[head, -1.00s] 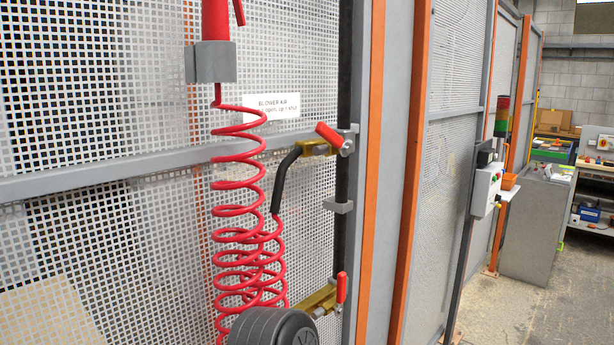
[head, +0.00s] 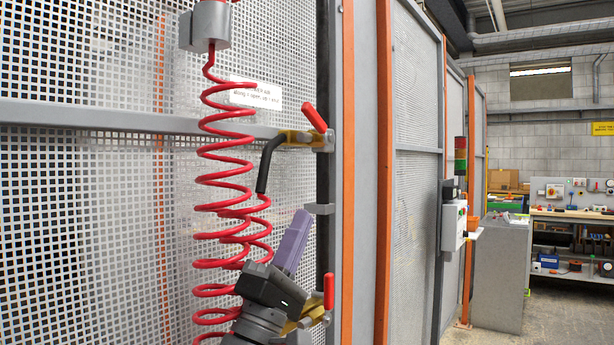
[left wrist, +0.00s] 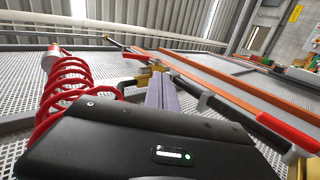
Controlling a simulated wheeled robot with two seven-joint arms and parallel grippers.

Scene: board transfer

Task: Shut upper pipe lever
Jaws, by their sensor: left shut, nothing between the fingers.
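The upper pipe lever (head: 315,117) is a red handle on a brass valve (head: 297,137) on the dark vertical pipe. It slants up and to the left. A black hose runs from this valve. My left gripper (head: 296,232) has purple fingers, shut and empty, pointing up below the upper valve and apart from it. In the left wrist view the shut fingers (left wrist: 165,95) point toward the upper brass valve (left wrist: 148,74). The lower lever (head: 329,291) is red and upright beside my left wrist; it shows large at right in the wrist view (left wrist: 287,131). My right gripper is not in view.
A red coiled hose (head: 225,175) hangs from a grey holder (head: 207,25) close to the left of my gripper. Behind is a perforated mesh panel (head: 80,200) with a grey rail. A pipe clamp (head: 319,209) sits between the valves. Orange posts (head: 383,170) stand to the right.

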